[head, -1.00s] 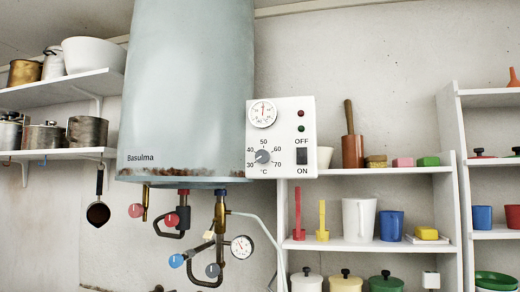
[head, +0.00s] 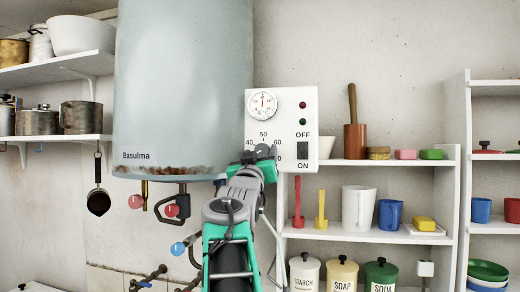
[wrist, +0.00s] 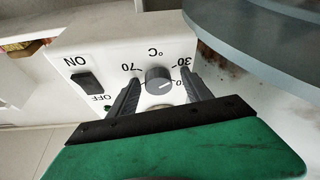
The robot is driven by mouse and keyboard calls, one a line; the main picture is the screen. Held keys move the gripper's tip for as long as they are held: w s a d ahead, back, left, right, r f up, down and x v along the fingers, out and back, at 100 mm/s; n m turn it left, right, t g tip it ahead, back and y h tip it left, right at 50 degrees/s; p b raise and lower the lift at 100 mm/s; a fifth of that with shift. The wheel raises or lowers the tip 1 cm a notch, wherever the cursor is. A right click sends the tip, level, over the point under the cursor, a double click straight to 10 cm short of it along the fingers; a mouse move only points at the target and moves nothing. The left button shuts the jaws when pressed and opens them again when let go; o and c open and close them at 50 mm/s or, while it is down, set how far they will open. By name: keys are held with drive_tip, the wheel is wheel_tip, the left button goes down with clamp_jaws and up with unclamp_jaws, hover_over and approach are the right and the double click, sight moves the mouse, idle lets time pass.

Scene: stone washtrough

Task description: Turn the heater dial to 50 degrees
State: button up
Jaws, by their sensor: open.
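The heater dial (wrist: 158,79) is a round dark grey knob on a white control box (head: 283,98) at the right of the pale blue heater (head: 185,85). The wrist view shows the box upside down; the dial's pale mark points toward the partly covered label beside 30, apparently 40. In the wrist view my gripper (wrist: 163,76) is open, with one finger on each side of the dial. Gaps show between fingers and knob; contact cannot be told.
A black ON/OFF switch (head: 302,150) is close beside the dial. The heater's rusty lower rim and pipes with a red valve knob (head: 171,210) and blue valve knob (head: 178,248) lie lower left. A shelf (head: 400,163) with a wooden-handled pestle and mortar stands at right.

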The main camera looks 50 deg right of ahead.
drive_tip(key=shift+s+a+r, duration=0.25)
drive_tip(key=shift+a, duration=0.15)
drive_tip(key=shift+s+a+r, duration=0.15)
drive_tip(key=shift+s+a, duration=0.1)
drive_tip(key=shift+a, duration=0.05)
drive_tip(key=shift+c, duration=1.8)
drive_tip(key=shift+w+d+f, duration=0.2)
drive_tip(key=shift+w+d, duration=0.05)
drive_tip(key=shift+d, duration=0.1)
drive_tip(key=c, duration=0.3)
clamp_jaws()
